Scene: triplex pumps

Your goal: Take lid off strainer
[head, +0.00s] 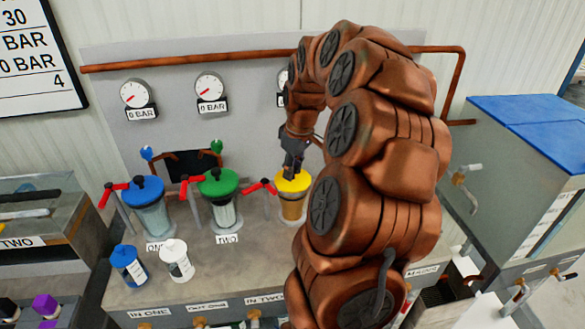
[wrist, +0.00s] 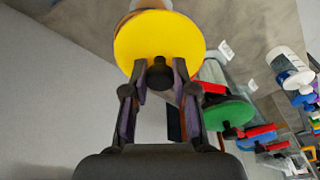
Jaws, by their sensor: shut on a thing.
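A strainer with a yellow lid (head: 293,182) and an amber body (head: 292,207) stands on the bench, partly behind my arm. The yellow lid (wrist: 160,38) fills the top middle of the wrist view, with a black knob (wrist: 160,74) at its centre. My gripper (head: 292,168) is above the lid. In the wrist view my gripper (wrist: 162,72) has its fingers on both sides of the knob and is shut on it. The lid appears seated on the strainer. Two more strainers stand to the left, one with a green lid (head: 218,182) and one with a blue lid (head: 144,190).
Red valve handles (head: 261,187) stand between the strainers. A blue bottle (head: 127,265) and a white bottle (head: 176,260) stand at the bench front left. Gauges (head: 210,88) and a copper pipe (head: 190,61) are on the back panel. A blue-topped tank (head: 535,125) is at right.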

